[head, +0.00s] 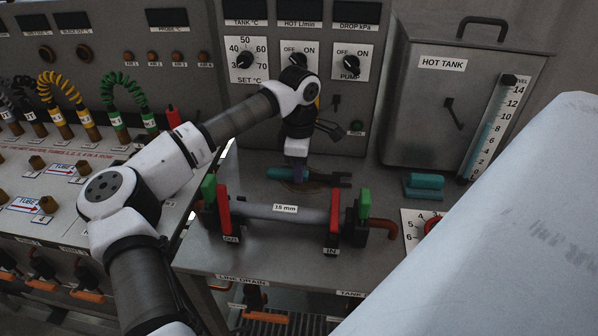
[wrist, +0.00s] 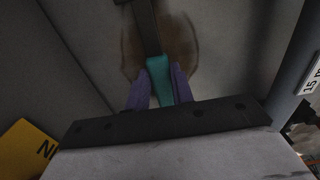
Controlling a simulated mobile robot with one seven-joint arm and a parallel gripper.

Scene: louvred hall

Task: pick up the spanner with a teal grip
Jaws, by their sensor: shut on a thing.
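The spanner with a teal grip (head: 283,173) lies across the metal bench in the head view, behind the grey pipe. Its dark jaw end points to the right. My gripper (head: 296,163) points down over it and is shut on the spanner. In the wrist view the purple fingers (wrist: 159,88) stand on both sides of the teal grip (wrist: 157,70), and the dark shaft runs away to the top. I cannot tell whether the spanner is touching the bench or just clear of it.
A pipe marked 15 mm (head: 285,212) with red and green handles stands in front of my gripper. A teal block (head: 424,186) lies to the right, near the hot tank (head: 440,105). A knob panel (head: 305,60) rises behind. A pale surface covers the lower right.

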